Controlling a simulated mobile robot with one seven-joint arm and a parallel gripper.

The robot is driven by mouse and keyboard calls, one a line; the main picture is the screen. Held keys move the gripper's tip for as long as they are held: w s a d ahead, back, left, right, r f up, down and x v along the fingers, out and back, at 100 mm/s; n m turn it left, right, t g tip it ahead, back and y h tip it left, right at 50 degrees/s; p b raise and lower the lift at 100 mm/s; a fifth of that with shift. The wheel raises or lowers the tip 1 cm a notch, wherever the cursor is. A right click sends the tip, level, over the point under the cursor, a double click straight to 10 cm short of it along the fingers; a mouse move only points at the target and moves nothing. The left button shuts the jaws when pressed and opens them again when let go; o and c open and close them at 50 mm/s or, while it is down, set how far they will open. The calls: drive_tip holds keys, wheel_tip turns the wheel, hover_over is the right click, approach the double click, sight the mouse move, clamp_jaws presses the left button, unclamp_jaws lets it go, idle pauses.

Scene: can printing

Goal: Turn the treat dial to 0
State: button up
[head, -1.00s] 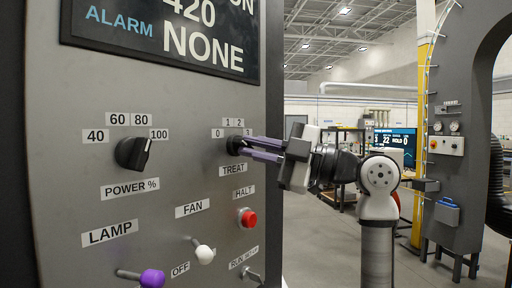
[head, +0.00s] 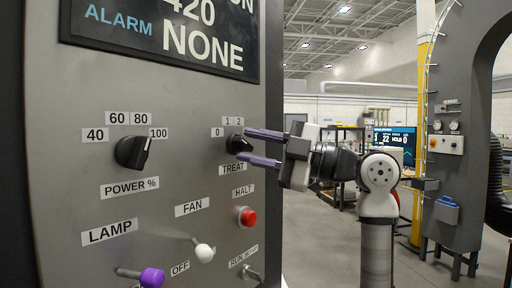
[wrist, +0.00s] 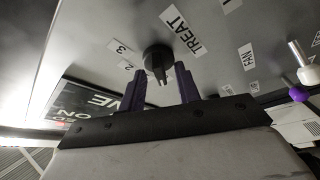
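The treat dial (head: 236,143) is a black knob on the grey panel, above the TREAT label (head: 233,169) and below the labels 0 (head: 217,132), 1 and 2. The dial also shows in the wrist view (wrist: 157,60), with its raised ridge towards the bottom of the picture. I cannot tell which number it points to. My gripper (head: 245,147) is open, its purple fingers above and below the dial's right side in the head view. In the wrist view the fingers stand apart with a gap on both sides of the dial's ridge. The label 3 (wrist: 122,47) shows only in the wrist view.
The power dial (head: 132,152) is to the left. Below are the red HALT button (head: 246,217), the white-tipped FAN lever (head: 204,252), the purple LAMP lever (head: 151,277) and the RUN/SETUP switch (head: 252,274). A display (head: 160,40) is above.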

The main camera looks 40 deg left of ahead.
drive_tip(key=b+v, duration=0.4)
drive_tip(key=v, duration=0.9)
drive_tip(key=shift+w+d, duration=0.2)
drive_tip(key=shift+d, duration=0.1)
